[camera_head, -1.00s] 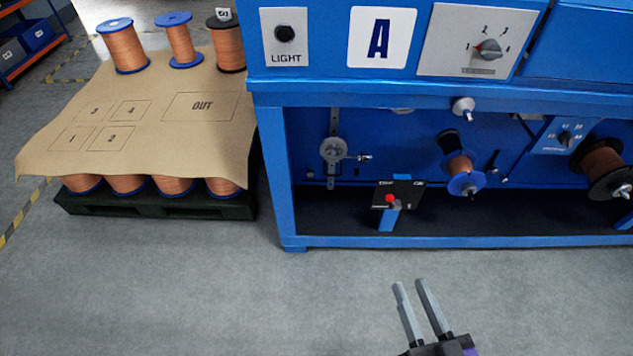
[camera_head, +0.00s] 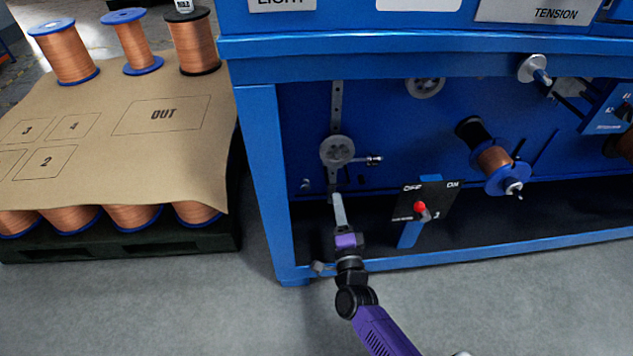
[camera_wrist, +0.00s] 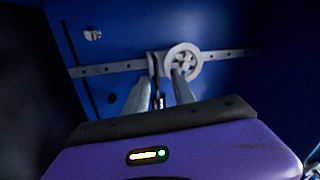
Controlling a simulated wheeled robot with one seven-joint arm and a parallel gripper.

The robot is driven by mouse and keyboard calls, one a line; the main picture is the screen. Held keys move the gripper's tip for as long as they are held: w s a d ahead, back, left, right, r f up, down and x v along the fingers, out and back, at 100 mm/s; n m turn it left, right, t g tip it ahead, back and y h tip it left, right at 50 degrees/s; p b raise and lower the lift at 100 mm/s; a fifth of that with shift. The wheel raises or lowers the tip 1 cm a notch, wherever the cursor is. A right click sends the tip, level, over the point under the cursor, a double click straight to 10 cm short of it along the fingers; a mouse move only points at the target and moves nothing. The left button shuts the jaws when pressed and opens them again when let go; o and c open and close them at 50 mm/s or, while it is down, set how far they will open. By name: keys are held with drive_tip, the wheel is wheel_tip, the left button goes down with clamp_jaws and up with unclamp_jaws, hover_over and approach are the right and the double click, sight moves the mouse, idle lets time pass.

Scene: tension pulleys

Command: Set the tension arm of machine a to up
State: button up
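The tension arm's grey pulley wheel (camera_head: 337,151) sits on a vertical perforated rail (camera_head: 337,105) in machine A's open bay. A thin pin with a small end piece (camera_head: 374,160) sticks out to its right. In the wrist view, the rail (camera_wrist: 100,70) runs sideways and the wheel (camera_wrist: 183,61) shows just beyond my fingertips. My gripper (camera_head: 337,198) is below the wheel in the head view. In the wrist view, my gripper (camera_wrist: 158,85) has its fingers apart, with a thin rod-like part (camera_wrist: 156,80) seen between them. Whether the fingers touch it cannot be told.
A black OFF/ON switch plate (camera_head: 425,204) with a red knob stands right of my gripper. A copper spool (camera_head: 493,162) is farther right. The blue frame's left post (camera_head: 268,180) and bottom rail (camera_head: 440,255) border the bay. A pallet with copper spools (camera_head: 150,217) stands left.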

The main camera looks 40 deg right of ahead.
sight(337, 185)
drive_tip(key=w+d, duration=0.1)
drive_tip(key=w, duration=0.1)
drive_tip(key=w+d+m+b, duration=0.1)
drive_tip(key=w+d, duration=0.1)
drive_tip(key=w+d+m+b, duration=0.1)
drive_tip(key=w, duration=0.1)
drive_tip(key=shift+d+r+h, duration=0.3)
drive_tip(key=shift+d, duration=0.05)
drive_tip(key=shift+c, duration=0.4)
clamp_jaws()
idle(1.2)
